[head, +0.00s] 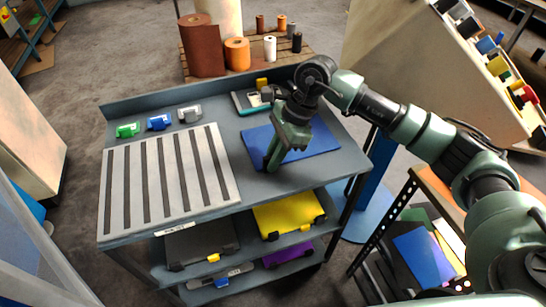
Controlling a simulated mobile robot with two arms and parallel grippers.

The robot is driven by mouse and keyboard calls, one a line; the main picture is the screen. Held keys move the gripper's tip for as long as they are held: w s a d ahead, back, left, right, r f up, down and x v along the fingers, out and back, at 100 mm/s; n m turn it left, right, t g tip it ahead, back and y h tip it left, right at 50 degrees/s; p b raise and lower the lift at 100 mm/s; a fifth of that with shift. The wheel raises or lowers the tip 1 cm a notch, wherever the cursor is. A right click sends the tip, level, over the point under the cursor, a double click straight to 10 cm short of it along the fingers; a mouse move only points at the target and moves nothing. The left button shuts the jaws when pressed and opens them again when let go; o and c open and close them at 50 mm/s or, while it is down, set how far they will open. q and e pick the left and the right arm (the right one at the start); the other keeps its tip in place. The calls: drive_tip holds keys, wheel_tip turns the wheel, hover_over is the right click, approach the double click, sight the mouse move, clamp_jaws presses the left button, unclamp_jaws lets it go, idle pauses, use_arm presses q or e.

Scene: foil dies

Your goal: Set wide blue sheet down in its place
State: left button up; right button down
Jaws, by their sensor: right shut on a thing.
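The wide blue sheet (318,141) lies level over the right part of the grey tabletop, at or very near its surface; I cannot tell whether it fully touches. My right gripper (271,162) reaches in from the right and is shut on the sheet at its left part. The gripper and wrist hide some of the sheet's middle and back edge. My left gripper is not in view.
A pale slotted board (168,180) fills the table's left. Green (127,130), blue (159,122) and grey (189,114) blocks stand behind it. A teal device (247,103) sits behind the sheet.

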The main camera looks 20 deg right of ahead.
drive_tip(key=shift+f, duration=0.1)
drive_tip(key=c, duration=1.4)
unclamp_jaws()
drive_tip(key=shift+o, duration=0.2)
